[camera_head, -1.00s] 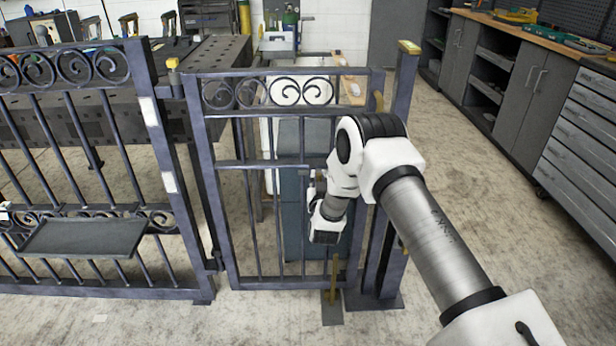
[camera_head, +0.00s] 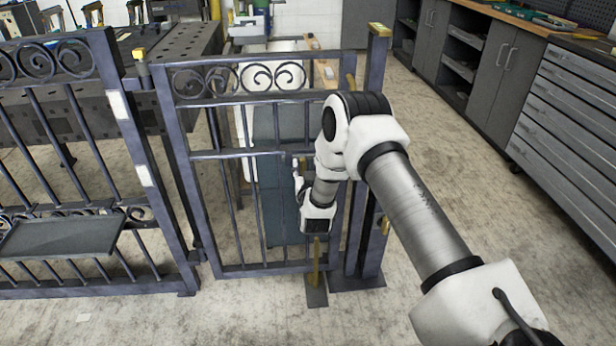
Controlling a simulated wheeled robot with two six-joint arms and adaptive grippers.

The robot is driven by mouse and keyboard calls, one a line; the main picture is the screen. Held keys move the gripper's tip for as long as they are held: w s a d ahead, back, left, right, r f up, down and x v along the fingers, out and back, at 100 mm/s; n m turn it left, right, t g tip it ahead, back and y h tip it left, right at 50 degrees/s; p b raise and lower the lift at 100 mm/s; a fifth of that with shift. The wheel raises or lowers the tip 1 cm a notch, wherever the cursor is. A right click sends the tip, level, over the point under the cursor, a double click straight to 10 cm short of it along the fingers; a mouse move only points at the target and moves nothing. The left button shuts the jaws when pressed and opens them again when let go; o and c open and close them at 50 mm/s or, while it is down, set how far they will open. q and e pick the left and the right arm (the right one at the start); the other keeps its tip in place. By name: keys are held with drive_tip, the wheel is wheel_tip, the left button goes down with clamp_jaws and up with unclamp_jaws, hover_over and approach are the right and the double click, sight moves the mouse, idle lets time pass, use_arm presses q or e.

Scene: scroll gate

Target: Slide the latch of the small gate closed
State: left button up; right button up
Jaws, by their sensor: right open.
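The small gate (camera_head: 236,154) is a dark metal frame with scrolls along its top and upright bars. It stands between two dark posts and looks shut or nearly so. Brass-coloured parts show at its right side: a piece near the top (camera_head: 351,88), a small piece on the right post (camera_head: 385,225) and an upright rod (camera_head: 316,262) at the bottom. I cannot tell for sure which is the latch. My right gripper (camera_head: 299,180) is open in front of the gate's right half, near the middle rail. My own wrist and arm partly hide it and the gate's right edge. My left gripper is out of view.
A fixed fence panel with a dark tray (camera_head: 62,236) stands at the left. Behind the gate are a dark perforated workbench (camera_head: 180,40) and a blue-grey cabinet (camera_head: 272,195). Grey drawers (camera_head: 570,110) line the right.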

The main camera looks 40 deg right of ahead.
drive_tip(key=v, duration=1)
drive_tip(key=shift+s, duration=0.2)
